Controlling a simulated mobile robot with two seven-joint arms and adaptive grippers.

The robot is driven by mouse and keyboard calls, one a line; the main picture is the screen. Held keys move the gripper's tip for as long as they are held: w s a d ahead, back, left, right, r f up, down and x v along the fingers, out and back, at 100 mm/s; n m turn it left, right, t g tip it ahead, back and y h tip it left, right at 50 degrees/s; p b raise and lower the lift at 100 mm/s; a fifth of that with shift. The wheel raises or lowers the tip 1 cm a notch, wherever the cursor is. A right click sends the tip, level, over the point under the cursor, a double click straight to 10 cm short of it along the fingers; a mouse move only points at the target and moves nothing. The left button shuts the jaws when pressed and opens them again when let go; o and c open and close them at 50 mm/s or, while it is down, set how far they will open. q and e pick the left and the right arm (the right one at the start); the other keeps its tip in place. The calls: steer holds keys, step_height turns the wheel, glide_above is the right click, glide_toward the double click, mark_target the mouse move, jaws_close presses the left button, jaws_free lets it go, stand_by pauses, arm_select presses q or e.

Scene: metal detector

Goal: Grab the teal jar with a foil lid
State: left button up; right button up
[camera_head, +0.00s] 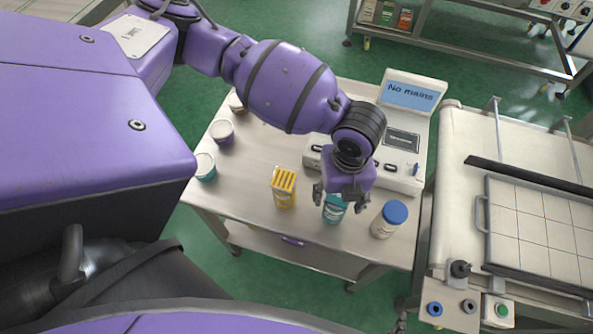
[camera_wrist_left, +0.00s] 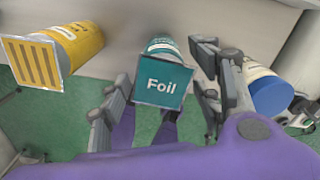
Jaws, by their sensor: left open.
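The teal jar (camera_head: 334,213) stands on the steel table below my left gripper, which partly covers it in the head view. In the left wrist view the teal jar (camera_wrist_left: 163,80) shows a square teal face marked "Foil" with a pale edge. My left gripper (camera_head: 340,198) is open and empty, its fingers pointing down at the jar. In the left wrist view, the fingers of the left gripper (camera_wrist_left: 160,88) appear on either side of the jar. I cannot tell whether they touch it. My right gripper is not in view.
A yellow jar (camera_head: 284,188) stands left of the teal one, and a blue-lidded jar (camera_head: 389,219) right of it. Several white-lidded tubs (camera_head: 222,131) line the table's left side. A machine reading "No mains" (camera_head: 411,95) stands behind. A conveyor (camera_head: 462,150) is at right.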

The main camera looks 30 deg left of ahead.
arm_select(q)
steer(key=shift+w+a+f, duration=0.1)
steer(key=shift+w+f, duration=0.05)
steer(key=shift+f, duration=0.35)
steer(key=f, duration=0.6)
steer(key=shift+s+f, duration=0.2)
steer(key=shift+f, duration=0.1)
steer(key=c, duration=1.2)
steer(key=shift+w+r, duration=0.1)
steer(key=shift+c, duration=0.8)
steer(key=shift+r, duration=0.1)
